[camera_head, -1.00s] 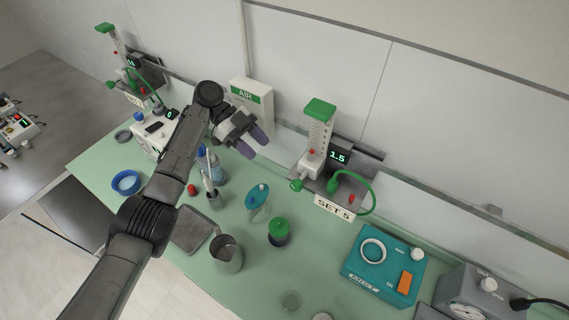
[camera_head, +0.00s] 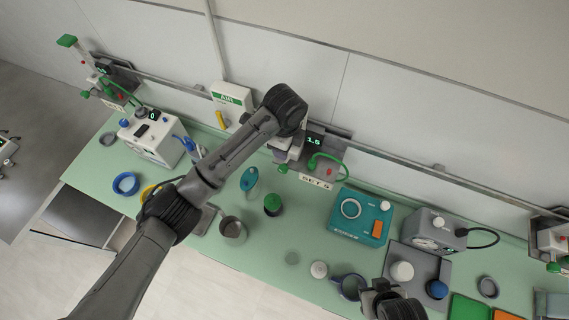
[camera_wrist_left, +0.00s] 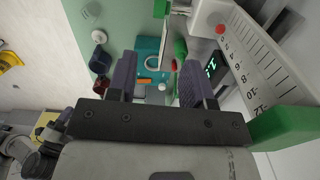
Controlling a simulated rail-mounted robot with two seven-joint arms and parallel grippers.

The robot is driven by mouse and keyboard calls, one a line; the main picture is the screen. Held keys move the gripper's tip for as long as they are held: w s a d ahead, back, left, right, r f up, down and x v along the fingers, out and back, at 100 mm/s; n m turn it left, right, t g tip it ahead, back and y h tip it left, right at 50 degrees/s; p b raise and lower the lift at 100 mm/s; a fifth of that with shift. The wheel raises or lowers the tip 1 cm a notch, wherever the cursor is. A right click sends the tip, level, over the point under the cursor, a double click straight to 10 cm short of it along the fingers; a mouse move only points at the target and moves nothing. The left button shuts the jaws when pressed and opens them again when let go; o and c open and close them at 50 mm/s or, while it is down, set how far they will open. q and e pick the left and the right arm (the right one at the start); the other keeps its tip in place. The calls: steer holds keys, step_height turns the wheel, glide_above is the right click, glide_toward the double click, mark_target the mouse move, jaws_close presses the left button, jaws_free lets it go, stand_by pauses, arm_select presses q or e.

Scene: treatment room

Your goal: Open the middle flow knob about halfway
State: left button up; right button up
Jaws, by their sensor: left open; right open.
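The middle flowmeter is mounted on the wall rail above a "SET 5" label (camera_head: 316,181); its display (camera_head: 314,141) reads 1.5. Its green knob (camera_head: 282,168) shows just below my left arm, which hides most of the flowmeter. In the left wrist view its scaled tube (camera_wrist_left: 258,52), red float and green cap (camera_wrist_left: 287,126) are close on the right. My left gripper (camera_wrist_left: 158,64) is open and empty beside the flowmeter; no contact with the knob is visible. My right gripper (camera_head: 394,304) is at the bottom edge of the head view, open, its fingertips hard to make out.
A green hose (camera_head: 328,157) curves beside the middle flowmeter. Other flowmeters are at far left (camera_head: 103,80) and far right (camera_head: 553,238).

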mark_target(285, 168)
arm_select(q)
steer(key=shift+n, duration=0.3)
step_height(285, 168, down, 14)
steer(key=p, duration=0.3)
steer(key=shift+r, duration=0.1)
steer(key=shift+c, duration=0.2)
steer(key=shift+d, duration=0.1)
steer(key=c, duration=0.8)
